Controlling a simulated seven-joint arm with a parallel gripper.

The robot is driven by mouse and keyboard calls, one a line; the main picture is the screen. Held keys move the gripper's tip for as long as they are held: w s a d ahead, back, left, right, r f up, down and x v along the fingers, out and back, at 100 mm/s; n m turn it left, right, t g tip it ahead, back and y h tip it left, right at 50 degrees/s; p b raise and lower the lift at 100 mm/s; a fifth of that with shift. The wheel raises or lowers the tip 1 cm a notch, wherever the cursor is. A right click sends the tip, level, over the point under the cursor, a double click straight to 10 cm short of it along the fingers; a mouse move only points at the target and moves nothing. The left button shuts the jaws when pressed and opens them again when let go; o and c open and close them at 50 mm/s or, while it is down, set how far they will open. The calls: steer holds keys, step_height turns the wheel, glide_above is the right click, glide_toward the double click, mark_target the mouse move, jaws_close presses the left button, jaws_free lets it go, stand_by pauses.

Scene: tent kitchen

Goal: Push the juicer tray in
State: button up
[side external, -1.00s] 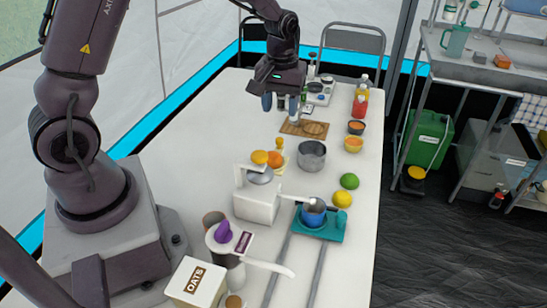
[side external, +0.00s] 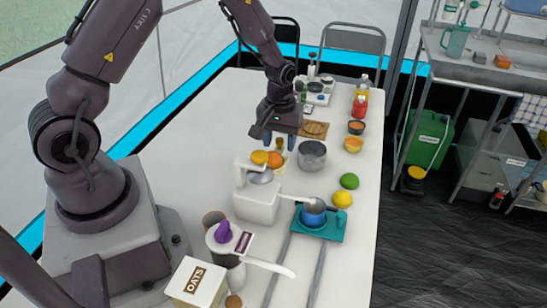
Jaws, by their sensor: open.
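The juicer (side external: 257,203) is a white body on the table with a grey dome on top and a white lever to its right. A teal tray (side external: 320,227) sits to the right of the juicer, on two grey rails (side external: 284,262) that run toward the near edge. A blue cup (side external: 313,214) stands on the tray. My gripper (side external: 280,140) is open and empty, pointing down behind the juicer, near the orange fruit. It looks apart from the tray and juicer.
Oranges (side external: 274,160) sit just behind the juicer, with a grey pot (side external: 312,154) to their right. A lime (side external: 349,181) and a lemon (side external: 342,199) lie beyond the tray. A white machine with a purple top (side external: 224,233) and an oats box (side external: 196,283) stand in front.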

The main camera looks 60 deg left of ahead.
mark_target(269, 164)
steer(key=shift+c, duration=0.5)
steer(key=c, duration=0.7)
steer(key=shift+s+d, duration=2.75)
steer(key=o, duration=0.8)
steer(key=shift+r, duration=3.5)
